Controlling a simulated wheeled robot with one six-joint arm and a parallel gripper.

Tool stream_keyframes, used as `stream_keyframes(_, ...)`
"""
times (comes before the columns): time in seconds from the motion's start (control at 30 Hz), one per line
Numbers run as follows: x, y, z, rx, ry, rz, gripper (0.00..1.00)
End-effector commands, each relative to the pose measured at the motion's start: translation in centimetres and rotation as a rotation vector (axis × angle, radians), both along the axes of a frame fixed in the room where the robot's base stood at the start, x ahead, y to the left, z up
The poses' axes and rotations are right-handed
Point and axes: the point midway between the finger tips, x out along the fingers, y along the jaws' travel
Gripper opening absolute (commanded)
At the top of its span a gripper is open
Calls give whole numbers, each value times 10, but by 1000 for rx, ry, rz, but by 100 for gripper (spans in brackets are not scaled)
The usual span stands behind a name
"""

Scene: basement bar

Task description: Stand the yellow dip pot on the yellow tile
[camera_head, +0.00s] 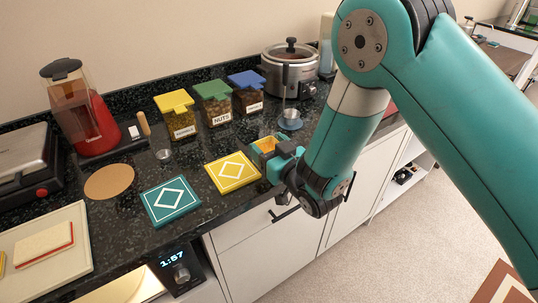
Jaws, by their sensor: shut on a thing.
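The yellow tile (233,172), with a white diamond outline, lies on the dark speckled counter. My gripper (272,151) is just right of the tile, near the counter's front edge. It is shut on the yellow dip pot (265,145), whose rim and orange-brown inside show between the jaws. The pot looks upright. My gripper hides its lower part, and I cannot tell how high it is above the counter.
A teal tile (171,202) lies left of the yellow one. Behind stand jars with yellow (174,101), green (211,89) and blue (246,78) lids. A small blue dish (290,122) and a slow cooker (289,68) are further back. A round cork mat (109,181) lies left.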

Motion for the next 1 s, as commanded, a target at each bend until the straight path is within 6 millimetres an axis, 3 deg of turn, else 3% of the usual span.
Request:
stream_keyframes(0.17,0,0,-20,1,1,0,31)
stream_keyframes(0.97,0,0,-33,1,0,0,31)
stream_keyframes(1.0,0,0,-33,1,1,0,73)
